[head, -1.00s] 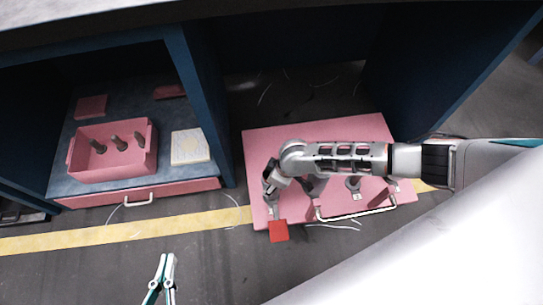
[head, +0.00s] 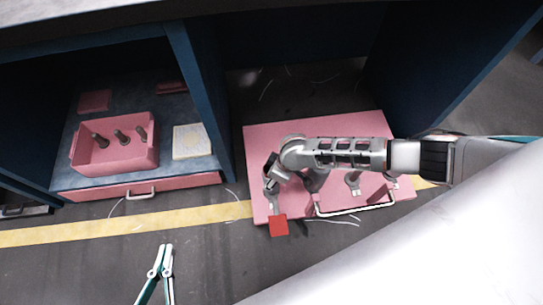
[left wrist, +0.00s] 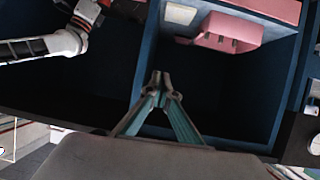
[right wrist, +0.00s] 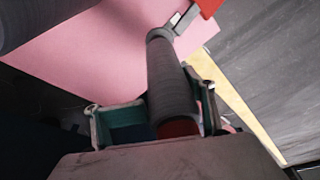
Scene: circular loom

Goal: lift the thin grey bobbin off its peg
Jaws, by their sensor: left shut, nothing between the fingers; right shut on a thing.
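A long grey bobbin (right wrist: 172,85) lies between the fingers of my right gripper (right wrist: 158,118), shut on it, in the right wrist view. Its near end is red. Its far end is near a pale clip-like foot and a red tag; I cannot tell whether it is still on a peg. In the head view my right arm hides most of this grip above the pink board (head: 330,133). Other grey bobbins stand there, one (head: 354,178) beside my arm. My left gripper (head: 166,246) is shut and empty over the floor; it also shows in the left wrist view (left wrist: 158,78).
A pink bin (head: 88,160) with several dark grey bobbins and a pale pad (head: 192,142) sit in the left cabinet. A red tag (head: 279,226) is at the board's front edge, beside a white handle (head: 355,211). The floor before the yellow stripe (head: 120,229) looks clear.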

